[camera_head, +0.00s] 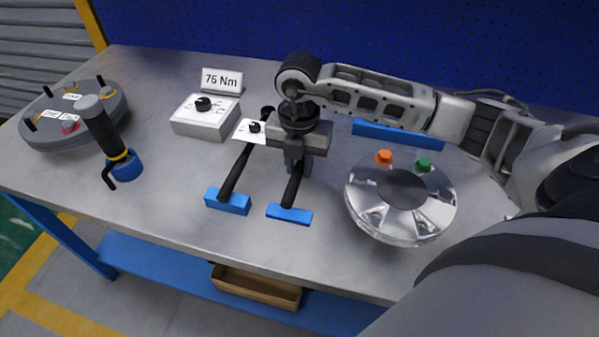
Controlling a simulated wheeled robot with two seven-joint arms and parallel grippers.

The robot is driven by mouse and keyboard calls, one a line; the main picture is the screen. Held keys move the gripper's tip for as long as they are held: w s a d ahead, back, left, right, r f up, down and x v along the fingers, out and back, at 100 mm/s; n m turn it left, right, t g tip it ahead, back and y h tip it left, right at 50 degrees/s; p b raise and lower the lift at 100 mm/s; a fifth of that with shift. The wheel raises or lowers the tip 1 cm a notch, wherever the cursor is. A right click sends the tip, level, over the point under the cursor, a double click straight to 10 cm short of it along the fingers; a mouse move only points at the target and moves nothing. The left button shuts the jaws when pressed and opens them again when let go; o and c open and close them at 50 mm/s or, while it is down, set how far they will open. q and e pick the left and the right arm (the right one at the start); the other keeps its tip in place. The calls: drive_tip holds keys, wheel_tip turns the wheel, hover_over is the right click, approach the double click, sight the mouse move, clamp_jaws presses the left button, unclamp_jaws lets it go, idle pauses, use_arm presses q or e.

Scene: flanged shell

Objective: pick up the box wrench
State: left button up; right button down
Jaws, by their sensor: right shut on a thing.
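Two long black tools lie side by side mid-table, each with its near end at a blue block. The left tool (236,172) reaches back to a dark rounded end near a small white dial plate. The right tool (292,187) runs up into my right gripper (296,168), which points down and is shut on it. The gripper hides its far end, so I cannot tell which of the two is the box wrench, nor whether the held tool is clear of its blue block (289,214). My left gripper is out of view.
A silver flanged shell (400,232) with orange and green caps stands right of the gripper. A white dial box (205,122), a "75 Nm" sign (222,80), a black-handled blue tool (124,165) and a grey round housing (72,128) stand left. The front table strip is clear.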

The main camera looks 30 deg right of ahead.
drive_tip(key=s+a+r+b, duration=0.1)
drive_tip(key=s+a+r, duration=0.5)
drive_tip(key=s+r, duration=0.4)
drive_tip(key=shift+s+a, duration=0.3)
drive_tip(key=shift+s, duration=0.9)
drive_tip(key=c, duration=2.1)
unclamp_jaws()
clamp_jaws()
